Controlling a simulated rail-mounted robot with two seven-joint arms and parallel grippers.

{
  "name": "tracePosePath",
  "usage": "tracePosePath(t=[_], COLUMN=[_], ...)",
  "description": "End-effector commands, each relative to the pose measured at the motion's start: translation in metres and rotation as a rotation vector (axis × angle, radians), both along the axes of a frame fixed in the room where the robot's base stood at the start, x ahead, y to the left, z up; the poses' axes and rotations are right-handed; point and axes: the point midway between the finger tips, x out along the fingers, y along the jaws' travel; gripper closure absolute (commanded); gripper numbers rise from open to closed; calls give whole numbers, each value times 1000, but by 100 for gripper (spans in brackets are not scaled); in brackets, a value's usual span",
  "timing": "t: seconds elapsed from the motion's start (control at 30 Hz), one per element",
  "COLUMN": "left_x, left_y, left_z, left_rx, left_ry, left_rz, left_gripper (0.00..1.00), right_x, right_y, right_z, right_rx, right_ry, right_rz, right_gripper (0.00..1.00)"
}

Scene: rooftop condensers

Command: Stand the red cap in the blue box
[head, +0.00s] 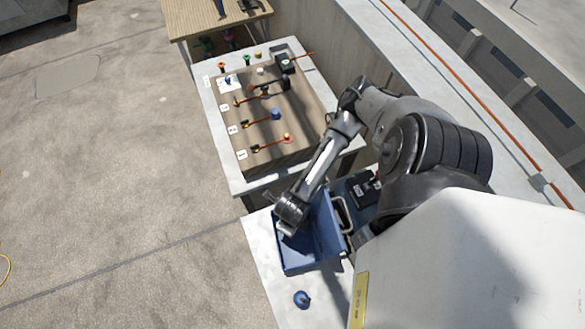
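The blue box (324,239) stands open on the pale near table, with a raised blue panel on its right side. My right arm comes in from the right, and its wrist end reaches down over the left part of the box. My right gripper (287,231) points down there. Its fingertips are too small and dark to show whether they hold anything. I cannot pick out the red cap for sure; it may be hidden by the gripper or the box. A small orange-red piece (221,66) stands at the far left of the board's table. My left gripper is not in view.
A blue cap-like piece (302,299) stands on the near table. A black case (363,190) is right of the box. A wooden board (262,155) with red-handled valves lies on the table beyond. A parapet wall runs along the right.

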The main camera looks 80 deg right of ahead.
Motion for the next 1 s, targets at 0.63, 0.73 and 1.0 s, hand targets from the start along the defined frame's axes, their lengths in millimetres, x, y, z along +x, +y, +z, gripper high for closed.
tracePosePath(t=[0.63,0.73,1.0], left_x=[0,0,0], left_y=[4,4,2], left_z=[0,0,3], left_rx=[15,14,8], left_ry=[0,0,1], left_rz=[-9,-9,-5], left_gripper=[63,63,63], right_x=[0,0,0], right_y=[0,0,0], right_z=[-2,-2,11], right_rx=[0,0,1], right_ry=[0,0,-1], right_rz=[0,0,0], right_gripper=[42,42,42])
